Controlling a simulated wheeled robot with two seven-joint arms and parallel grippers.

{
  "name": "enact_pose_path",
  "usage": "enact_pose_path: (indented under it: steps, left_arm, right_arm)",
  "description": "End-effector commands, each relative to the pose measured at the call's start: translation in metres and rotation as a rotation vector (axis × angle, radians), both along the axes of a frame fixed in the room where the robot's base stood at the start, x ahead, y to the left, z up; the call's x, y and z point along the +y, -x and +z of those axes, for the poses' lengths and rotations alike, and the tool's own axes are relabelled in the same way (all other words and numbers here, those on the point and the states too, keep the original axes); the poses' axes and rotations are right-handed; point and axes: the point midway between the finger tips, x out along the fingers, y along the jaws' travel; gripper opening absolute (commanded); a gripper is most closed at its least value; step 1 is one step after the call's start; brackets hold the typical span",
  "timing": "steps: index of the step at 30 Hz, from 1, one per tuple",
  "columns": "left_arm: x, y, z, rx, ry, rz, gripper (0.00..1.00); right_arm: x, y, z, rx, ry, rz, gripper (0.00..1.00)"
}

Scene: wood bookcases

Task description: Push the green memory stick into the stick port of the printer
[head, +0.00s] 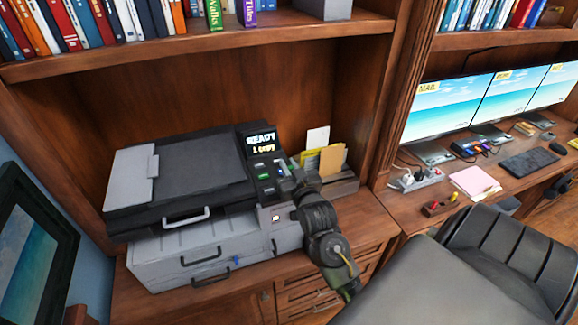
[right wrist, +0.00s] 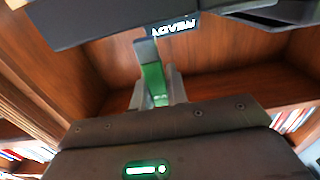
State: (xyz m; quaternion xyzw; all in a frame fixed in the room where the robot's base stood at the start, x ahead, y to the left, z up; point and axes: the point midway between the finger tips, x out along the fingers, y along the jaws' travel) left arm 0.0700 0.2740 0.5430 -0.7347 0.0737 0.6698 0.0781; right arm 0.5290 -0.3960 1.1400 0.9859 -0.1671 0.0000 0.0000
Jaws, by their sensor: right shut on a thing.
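The printer (head: 195,250) stands on the bookcase's lower shelf, its screen (head: 263,142) reading "READY 1 copy". My right gripper (right wrist: 157,88) is shut on the green memory stick (right wrist: 155,82). The stick's grey metal end (right wrist: 146,52) points away from the fingers, toward the printer's dark edge (right wrist: 95,18) in the right wrist view. A small white square (head: 276,218) shows on the printer's front beside the hand. Whether the stick touches the printer is unclear. My left gripper is not in view.
A paper holder (head: 340,182) with yellow folders stands right of the printer. A shelf of books (head: 110,20) runs above. At right, a desk holds monitors (head: 450,105), a power strip (head: 415,180) and a pink notepad (head: 473,180), with a dark chair (head: 510,245) in front.

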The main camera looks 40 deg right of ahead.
Motion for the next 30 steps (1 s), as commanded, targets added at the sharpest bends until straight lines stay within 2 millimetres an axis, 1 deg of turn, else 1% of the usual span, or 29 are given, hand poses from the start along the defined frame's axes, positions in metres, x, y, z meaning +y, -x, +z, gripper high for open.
enact_pose_path:
  steps: [3, 14, 30]
  left_arm:
    - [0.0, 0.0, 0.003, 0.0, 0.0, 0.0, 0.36]
    - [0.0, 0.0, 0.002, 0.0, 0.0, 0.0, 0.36]
    - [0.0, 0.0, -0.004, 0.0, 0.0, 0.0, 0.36]
  right_arm:
    - [0.0, 0.0, 0.001, 0.0, 0.0, 0.0, 0.0]
    - [0.0, 0.0, -0.001, 0.0, 0.0, 0.0, 0.0]
    - [0.0, 0.0, -0.013, 0.001, 0.0, 0.0, 0.0]
